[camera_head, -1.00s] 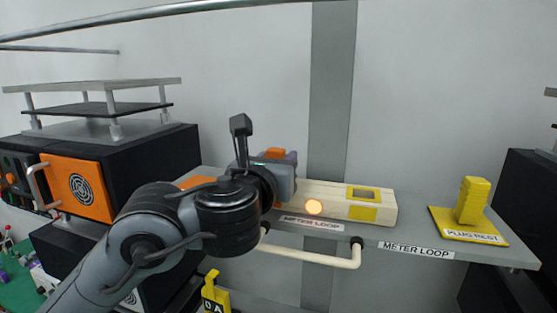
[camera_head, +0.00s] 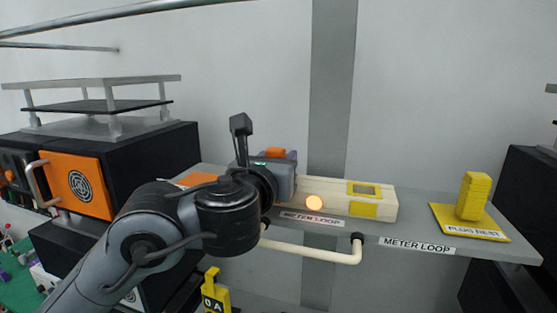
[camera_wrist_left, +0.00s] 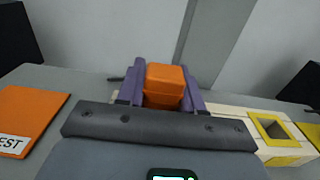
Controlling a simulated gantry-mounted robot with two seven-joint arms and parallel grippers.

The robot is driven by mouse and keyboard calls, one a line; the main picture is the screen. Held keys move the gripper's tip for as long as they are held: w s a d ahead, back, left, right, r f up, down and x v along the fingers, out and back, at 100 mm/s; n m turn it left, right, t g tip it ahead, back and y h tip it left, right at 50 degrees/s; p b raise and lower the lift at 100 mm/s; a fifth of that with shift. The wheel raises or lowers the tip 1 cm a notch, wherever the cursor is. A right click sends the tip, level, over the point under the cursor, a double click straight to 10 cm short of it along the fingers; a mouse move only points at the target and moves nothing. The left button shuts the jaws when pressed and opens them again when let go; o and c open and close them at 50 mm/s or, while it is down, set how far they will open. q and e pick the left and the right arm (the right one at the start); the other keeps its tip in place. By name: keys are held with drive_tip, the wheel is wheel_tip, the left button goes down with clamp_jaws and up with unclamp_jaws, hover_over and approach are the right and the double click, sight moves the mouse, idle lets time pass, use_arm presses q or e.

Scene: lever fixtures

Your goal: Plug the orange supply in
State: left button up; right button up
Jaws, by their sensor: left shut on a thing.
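My left gripper (camera_head: 283,160) is shut on an orange plug (camera_head: 275,152) at the left end of a long cream block (camera_head: 330,193) on the shelf. In the left wrist view the orange plug (camera_wrist_left: 166,84) stands between the purple fingers (camera_wrist_left: 163,90). The gripper body hides the plug's lower part and the block's left end, so I cannot tell whether the plug sits in a socket. The block's right end has a yellow-framed square opening (camera_wrist_left: 272,128), which looks empty. A round lamp (camera_head: 315,202) glows on the block's front. My right gripper is not in view.
An orange rest pad (camera_wrist_left: 30,115) lies to the left. A yellow plug (camera_head: 473,197) stands on a yellow plug rest (camera_head: 440,216) at the right. A cream rail (camera_head: 312,253) runs below the shelf's front edge. A black unit with an orange door (camera_head: 77,184) stands left.

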use_arm(q)
drive_tip(key=shift+f, duration=0.2)
idle(0.4)
drive_tip(key=o, duration=1.1)
drive_tip(key=shift+s, duration=0.15)
